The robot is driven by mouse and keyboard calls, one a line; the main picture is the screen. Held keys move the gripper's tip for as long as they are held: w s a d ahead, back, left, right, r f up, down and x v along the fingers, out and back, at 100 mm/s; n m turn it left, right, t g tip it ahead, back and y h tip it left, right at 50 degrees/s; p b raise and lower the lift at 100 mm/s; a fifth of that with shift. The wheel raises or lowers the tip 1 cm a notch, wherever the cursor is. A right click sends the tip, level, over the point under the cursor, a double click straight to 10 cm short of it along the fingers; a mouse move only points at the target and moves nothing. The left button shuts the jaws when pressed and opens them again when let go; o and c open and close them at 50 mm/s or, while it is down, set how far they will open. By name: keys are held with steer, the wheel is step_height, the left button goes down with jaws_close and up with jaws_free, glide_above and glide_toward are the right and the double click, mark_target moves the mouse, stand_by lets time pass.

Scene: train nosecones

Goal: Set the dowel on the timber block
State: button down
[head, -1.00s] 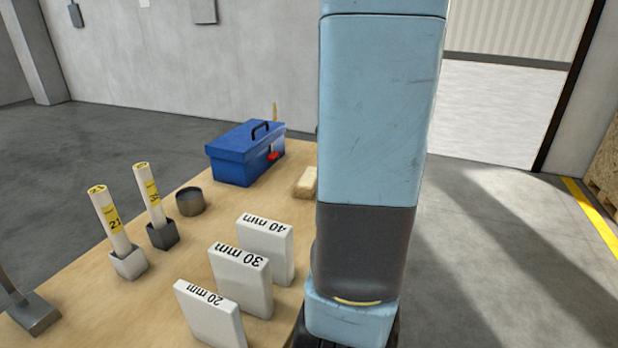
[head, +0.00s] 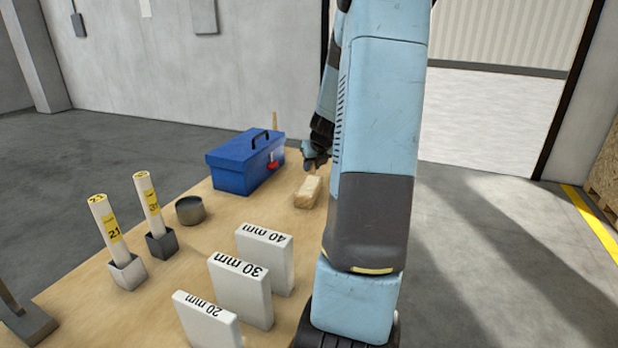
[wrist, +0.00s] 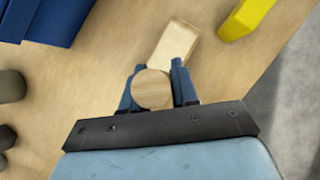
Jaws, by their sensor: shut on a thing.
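The dowel (wrist: 153,89) shows end-on as a round pale wooden face in the wrist view. My gripper (wrist: 154,88) is shut on it, with one blue finger on each side. The timber block (wrist: 176,44) lies just beyond the dowel in the wrist view, partly hidden by it. In the head view the timber block (head: 308,192) lies on the table to the right of the blue toolbox, and my gripper (head: 314,163) is at its far end. The dowel is hardly visible there. I cannot tell whether dowel and block touch.
The blue toolbox (head: 240,163) stands left of the block. White blocks marked 20, 30 and 40 mm (head: 264,258), a dark round cup (head: 190,210) and two labelled tubes in square holders stand nearer.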

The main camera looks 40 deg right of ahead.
mark_target(310, 185)
steer(key=shift+x, duration=1.6)
steer(key=f, duration=0.3)
steer(key=shift+w, duration=0.25)
steer(key=c, duration=0.9)
jaws_free()
steer(key=shift+o, duration=0.2)
